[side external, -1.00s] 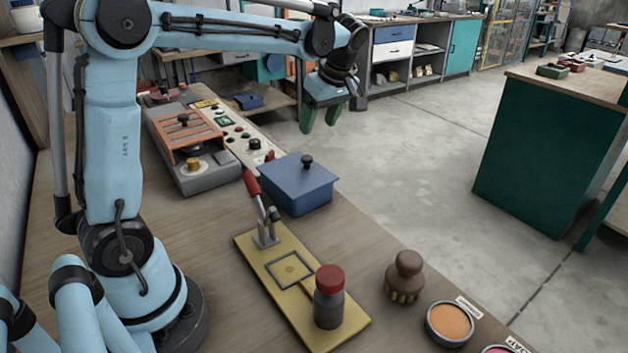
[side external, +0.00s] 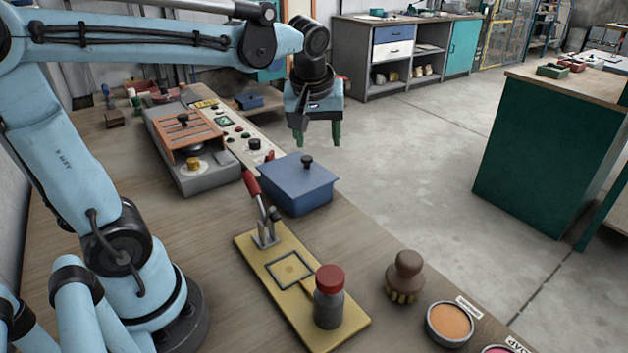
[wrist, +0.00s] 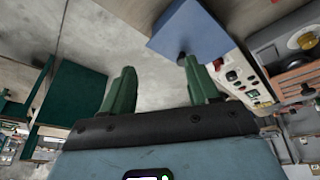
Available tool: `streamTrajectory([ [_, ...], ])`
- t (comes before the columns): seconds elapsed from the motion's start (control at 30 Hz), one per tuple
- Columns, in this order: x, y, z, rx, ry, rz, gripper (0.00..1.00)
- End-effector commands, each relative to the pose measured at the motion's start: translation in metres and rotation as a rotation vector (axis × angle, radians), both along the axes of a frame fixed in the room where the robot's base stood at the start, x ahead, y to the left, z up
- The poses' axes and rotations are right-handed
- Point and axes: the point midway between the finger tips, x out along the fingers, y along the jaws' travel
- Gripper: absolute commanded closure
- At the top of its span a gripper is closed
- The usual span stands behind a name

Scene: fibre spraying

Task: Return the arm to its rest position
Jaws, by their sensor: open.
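My gripper (side external: 318,138) hangs in the air beyond the blue lidded box, pointing down, with its green fingers spread and nothing between them. In the wrist view the two green fingers (wrist: 158,88) stand well apart over bare floor. The blue box (side external: 298,187) with a dark knob sits closed on the workbench, and it also shows in the wrist view (wrist: 200,35) near the right finger. My arm reaches across the top left of the side view, above the bench.
The bench (side external: 190,235) holds a grey machine with an orange slatted top (side external: 188,140), a button panel (side external: 235,130), a yellow board (side external: 258,262) with a red-handled clamp, a red-capped bottle (side external: 329,297), a brush (side external: 405,278) and an orange-filled bowl (side external: 449,323). Open floor lies right.

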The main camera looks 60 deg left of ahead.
Motion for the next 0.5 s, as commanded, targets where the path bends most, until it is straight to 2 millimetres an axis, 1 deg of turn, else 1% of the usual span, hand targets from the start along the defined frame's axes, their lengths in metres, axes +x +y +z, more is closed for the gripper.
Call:
streamTrajectory([
  [0.03,-0.011,-0.009,-0.004,0.003,-0.017,-0.099,0.40],
  [0.2,-0.038,-0.036,-0.018,0.041,-0.089,-0.432,0.40],
  [0.3,-0.051,-0.049,-0.029,0.080,-0.136,-0.601,0.40],
  [0.4,-0.061,-0.059,-0.038,0.120,-0.176,-0.734,0.40],
  [0.5,-0.067,-0.065,-0.045,0.151,-0.204,-0.823,0.40],
])
